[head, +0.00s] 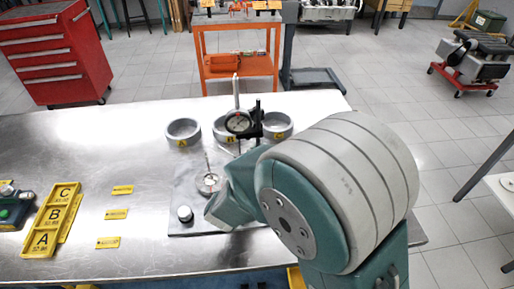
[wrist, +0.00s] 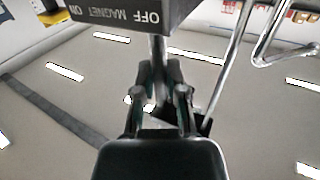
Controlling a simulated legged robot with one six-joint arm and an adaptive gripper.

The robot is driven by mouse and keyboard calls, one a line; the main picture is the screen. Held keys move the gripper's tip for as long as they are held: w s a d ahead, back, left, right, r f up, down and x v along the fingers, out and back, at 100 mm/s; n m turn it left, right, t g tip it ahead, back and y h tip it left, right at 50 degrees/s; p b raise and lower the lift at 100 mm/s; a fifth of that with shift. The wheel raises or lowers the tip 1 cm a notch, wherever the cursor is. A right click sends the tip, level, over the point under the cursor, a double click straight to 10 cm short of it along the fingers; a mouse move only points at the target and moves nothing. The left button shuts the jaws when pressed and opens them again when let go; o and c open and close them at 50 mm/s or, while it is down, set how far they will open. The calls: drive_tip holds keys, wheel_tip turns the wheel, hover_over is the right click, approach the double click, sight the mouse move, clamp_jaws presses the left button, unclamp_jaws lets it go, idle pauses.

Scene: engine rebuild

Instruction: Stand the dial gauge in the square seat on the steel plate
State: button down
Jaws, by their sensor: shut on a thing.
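The dial gauge (head: 238,122) has a round white face and shows above the far part of the steel plate (head: 183,190) in the head view. My gripper (head: 256,122) is beside the dial, partly hidden by my arm. In the wrist view my gripper (wrist: 160,92) is shut on the gauge's post (wrist: 159,52). The dark magnet base (wrist: 128,14), lettered OFF, MAGNET and ON, fills the top of that view; the lettering appears upside down. I cannot make out the square seat or whether the base touches the plate.
A round disc with a rod (head: 208,183) and a pale knob (head: 184,213) are on the plate. A yellow lettered tray (head: 47,230) lies left. Small yellow labels lie between tray and plate.

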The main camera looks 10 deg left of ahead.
drive_tip(key=c, duration=0.6)
unclamp_jaws()
drive_tip(key=shift+f, duration=0.15)
drive_tip(key=v, duration=1.2)
